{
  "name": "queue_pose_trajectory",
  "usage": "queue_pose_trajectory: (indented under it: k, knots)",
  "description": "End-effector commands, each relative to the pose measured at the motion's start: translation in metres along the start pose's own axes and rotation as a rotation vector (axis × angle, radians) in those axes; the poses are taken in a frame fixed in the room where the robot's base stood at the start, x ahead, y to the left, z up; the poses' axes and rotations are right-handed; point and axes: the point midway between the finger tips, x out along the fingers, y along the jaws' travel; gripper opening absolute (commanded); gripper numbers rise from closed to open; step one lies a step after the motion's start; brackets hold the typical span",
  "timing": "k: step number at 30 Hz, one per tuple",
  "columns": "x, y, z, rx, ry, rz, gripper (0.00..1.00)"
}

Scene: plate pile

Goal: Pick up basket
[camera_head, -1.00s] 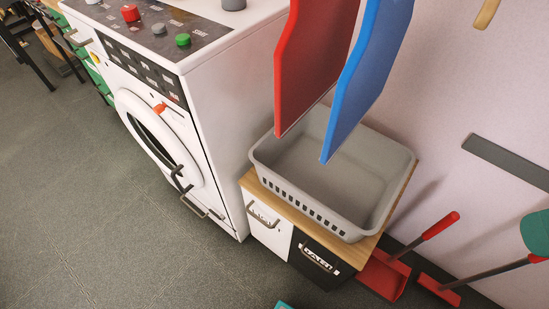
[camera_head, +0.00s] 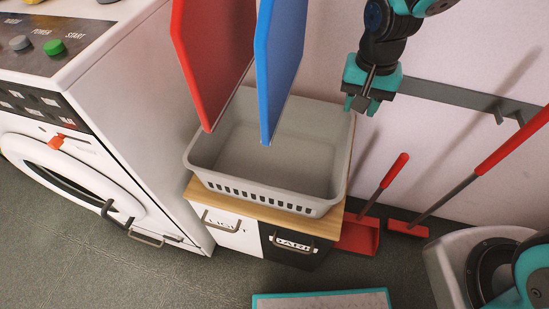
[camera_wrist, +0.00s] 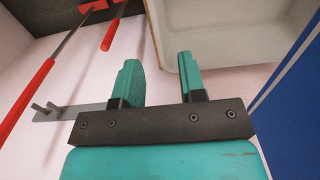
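The grey plastic basket (camera_head: 262,203) stands upright on a wooden-topped cabinet in the head view and looks empty. Its pale wall also shows at the top of the wrist view (camera_wrist: 205,57). My gripper (camera_head: 362,103) is in the air above and to the right of the basket's back right corner, apart from it. In the wrist view my gripper's two teal fingers (camera_wrist: 160,75) are spread with nothing between them.
A red board (camera_head: 210,60) and a blue board (camera_head: 280,65) hang over the basket's left and middle. The washing machine (camera_head: 110,130) stands left of the cabinet (camera_head: 330,221). A grey wall rail (camera_head: 450,97), a red dustpan (camera_head: 358,235) and a red-handled brush (camera_head: 408,229) are at right.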

Motion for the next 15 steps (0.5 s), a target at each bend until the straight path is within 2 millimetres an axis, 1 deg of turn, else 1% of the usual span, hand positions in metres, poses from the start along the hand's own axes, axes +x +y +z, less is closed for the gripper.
queue_pose_trajectory:
  k: [1, 5, 12, 15]
  knots:
    - [0.009, 0.001, -0.002, 0.013, -0.001, 0.007, 0.37]
    - [0.03, 0.003, -0.003, 0.023, -0.002, 0.013, 0.37]
    - [0.086, 0.004, -0.003, 0.022, -0.003, 0.013, 0.37]
    - [0.105, 0.005, -0.003, 0.022, -0.003, 0.012, 0.37]
